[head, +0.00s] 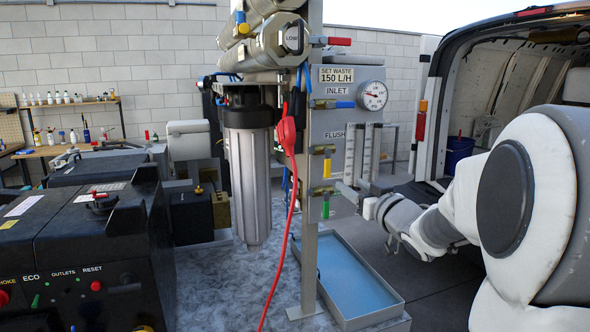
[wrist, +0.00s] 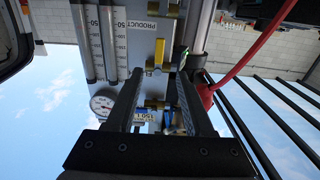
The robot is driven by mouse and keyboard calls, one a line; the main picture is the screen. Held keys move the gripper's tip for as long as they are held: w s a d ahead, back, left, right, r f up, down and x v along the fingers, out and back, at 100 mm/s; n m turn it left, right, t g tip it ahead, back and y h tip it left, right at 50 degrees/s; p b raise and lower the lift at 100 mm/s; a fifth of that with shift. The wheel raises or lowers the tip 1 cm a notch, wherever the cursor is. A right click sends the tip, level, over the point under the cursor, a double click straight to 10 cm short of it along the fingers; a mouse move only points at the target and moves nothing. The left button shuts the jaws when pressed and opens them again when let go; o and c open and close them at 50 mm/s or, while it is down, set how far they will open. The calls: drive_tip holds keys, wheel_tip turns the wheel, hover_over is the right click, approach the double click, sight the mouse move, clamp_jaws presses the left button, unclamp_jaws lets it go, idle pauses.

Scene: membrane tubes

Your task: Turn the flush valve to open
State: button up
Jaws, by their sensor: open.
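The flush valve (head: 327,165) has a yellow handle and sits just below the FLUSH label on the grey panel (head: 350,125). Its handle hangs vertically in the head view. In the wrist view, which looks upside down, the yellow handle (wrist: 159,54) shows beyond and between my fingers. Contact with the handle cannot be made out.
A green-handled valve (head: 325,206) is just below, and a blue-handled valve (head: 339,104) above. A red hose (head: 286,220) hangs left of the panel post. A gauge (head: 372,95) is at upper right. A shallow water tray (head: 350,270) lies below.

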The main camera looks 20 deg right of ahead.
sight(328, 170)
drive_tip(key=w, duration=0.9)
drive_tip(key=w+p, duration=0.1)
drive_tip(key=w, duration=0.4)
drive_tip(key=shift+a, duration=0.25)
clamp_jaws()
idle(0.8)
